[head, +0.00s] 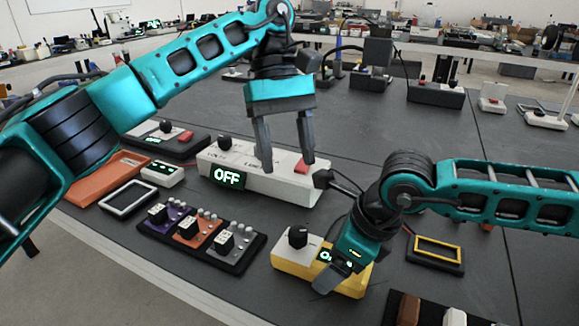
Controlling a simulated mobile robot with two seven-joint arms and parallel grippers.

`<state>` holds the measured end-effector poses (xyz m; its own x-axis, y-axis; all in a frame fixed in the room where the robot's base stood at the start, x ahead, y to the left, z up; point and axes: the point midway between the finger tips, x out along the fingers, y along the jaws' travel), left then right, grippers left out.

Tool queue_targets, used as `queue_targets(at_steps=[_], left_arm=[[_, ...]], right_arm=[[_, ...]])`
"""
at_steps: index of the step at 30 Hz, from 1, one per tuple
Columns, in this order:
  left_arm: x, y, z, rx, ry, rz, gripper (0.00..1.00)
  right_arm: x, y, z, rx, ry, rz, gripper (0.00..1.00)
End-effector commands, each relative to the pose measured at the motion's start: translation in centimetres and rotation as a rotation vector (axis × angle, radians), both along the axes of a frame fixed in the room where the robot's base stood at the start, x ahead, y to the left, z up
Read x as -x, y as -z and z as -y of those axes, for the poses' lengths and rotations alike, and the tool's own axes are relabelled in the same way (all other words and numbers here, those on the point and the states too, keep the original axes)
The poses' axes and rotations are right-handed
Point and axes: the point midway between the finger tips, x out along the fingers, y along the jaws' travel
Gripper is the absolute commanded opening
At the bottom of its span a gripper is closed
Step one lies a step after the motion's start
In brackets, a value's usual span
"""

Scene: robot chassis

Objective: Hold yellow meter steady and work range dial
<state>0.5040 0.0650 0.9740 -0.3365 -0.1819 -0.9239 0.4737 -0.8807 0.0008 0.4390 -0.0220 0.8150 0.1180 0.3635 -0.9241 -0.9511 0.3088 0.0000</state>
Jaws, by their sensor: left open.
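The yellow meter (291,279) sits on the dark bench at the front centre, with a white top face. Its black range dial (298,237) stands at the left of that face. A green-lit display (325,255) is partly hidden by my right gripper. My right gripper (334,277) is down at the meter's right part, with a grey finger over its front; whether it grips is not clear. My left gripper (286,160) is open and empty, pointing down above the white box behind the meter, apart from the dial.
The long white box (268,186) reads OFF and has a black knob and red button. A tray of small coloured modules (195,236) lies left of the meter. A yellow-framed black block (437,250) lies right. An orange tray (108,177) is far left.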

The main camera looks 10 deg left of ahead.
Motion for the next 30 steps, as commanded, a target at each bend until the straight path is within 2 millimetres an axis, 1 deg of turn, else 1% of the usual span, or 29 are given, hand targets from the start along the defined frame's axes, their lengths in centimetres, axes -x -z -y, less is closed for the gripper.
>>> queue_targets(at_steps=[9, 10, 15, 16, 22, 25, 28, 30], left_arm=[[0.0, 0.0, 0.0, 0.000, 0.001, 0.000, 0.59], [0.0, 0.0, 0.0, 0.000, 0.000, 0.000, 0.59], [0.0, 0.0, 0.0, 0.000, 0.000, 0.000, 0.59], [0.0, 0.0, 0.0, 0.000, 0.000, 0.000, 0.59], [0.0, 0.0, 0.0, 0.000, 0.000, 0.000, 0.59], [0.0, 0.0, 0.0, 0.000, 0.000, 0.000, 0.59], [0.0, 0.0, 0.0, 0.000, 0.000, 0.000, 0.59], [0.0, 0.0, 0.0, 0.000, 0.000, 0.000, 0.59]], right_arm=[[0.0, -0.1, 0.0, -0.002, 0.000, 0.001, 0.41], [0.0, -0.1, 0.0, -0.002, 0.000, 0.001, 0.82], [0.0, -0.1, 0.0, -0.001, 0.000, 0.001, 0.98], [0.0, -0.1, 0.0, -0.001, 0.000, 0.001, 1.00], [0.0, -0.1, 0.0, -0.001, 0.000, 0.001, 1.00], [0.0, -0.5, 0.2, -0.002, 0.000, 0.001, 1.00], [0.1, -1.7, 0.7, -0.002, 0.002, 0.004, 1.00], [0.3, -3.0, 1.2, -0.002, 0.002, 0.004, 1.00]])
